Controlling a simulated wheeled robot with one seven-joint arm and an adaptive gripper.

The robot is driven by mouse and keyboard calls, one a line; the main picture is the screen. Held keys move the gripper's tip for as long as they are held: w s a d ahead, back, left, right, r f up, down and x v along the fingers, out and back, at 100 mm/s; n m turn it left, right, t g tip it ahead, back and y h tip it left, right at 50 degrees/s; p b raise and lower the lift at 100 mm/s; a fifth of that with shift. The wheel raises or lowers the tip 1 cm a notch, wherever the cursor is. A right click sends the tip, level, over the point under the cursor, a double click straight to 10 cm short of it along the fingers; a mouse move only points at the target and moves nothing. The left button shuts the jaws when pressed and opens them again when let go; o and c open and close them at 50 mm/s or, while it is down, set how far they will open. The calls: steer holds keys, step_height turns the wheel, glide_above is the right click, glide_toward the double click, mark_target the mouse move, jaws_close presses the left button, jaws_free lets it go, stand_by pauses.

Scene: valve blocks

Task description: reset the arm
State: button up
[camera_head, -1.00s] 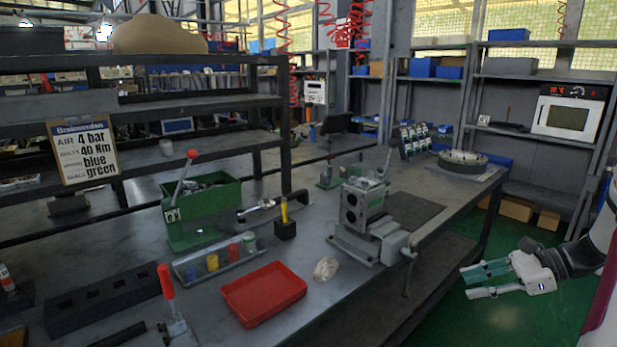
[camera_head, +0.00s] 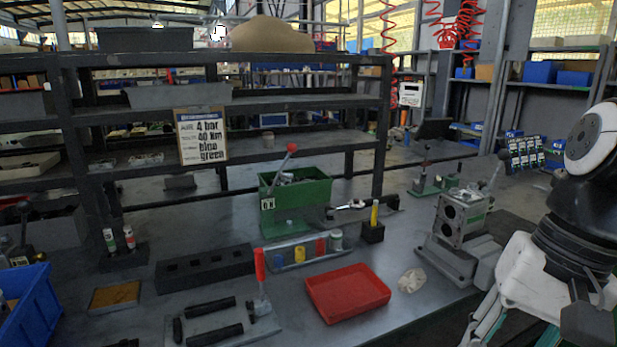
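My gripper (camera_head: 484,330) is at the lower right edge of the picture, in front of the bench's right part. Its white body and pale and teal fingers point down and left, and the tips run close to or past the bottom edge. The fingers look apart with nothing between them. My white and black arm above it covers the right side of the view.
The bench holds a red tray (camera_head: 347,292), a crumpled pale cloth (camera_head: 411,280), a grey valve block (camera_head: 461,217), a green box (camera_head: 295,199), a rack of coloured cylinders (camera_head: 299,254) and a black slotted block (camera_head: 204,268). A blue bin (camera_head: 30,312) stands at left.

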steer(key=s+a+f+n+t+h, duration=0.1)
steer(key=s+f+n+t+h, duration=0.15)
steer(key=s+n, duration=0.45)
step_height(320, 180, up, 15)
steer(key=m+t+p, duration=0.1)
steer(key=p, duration=1.1)
steer(key=shift+s+t+p, duration=0.25)
steer(key=shift+t+p, duration=0.05)
steer(key=shift+t, duration=0.05)
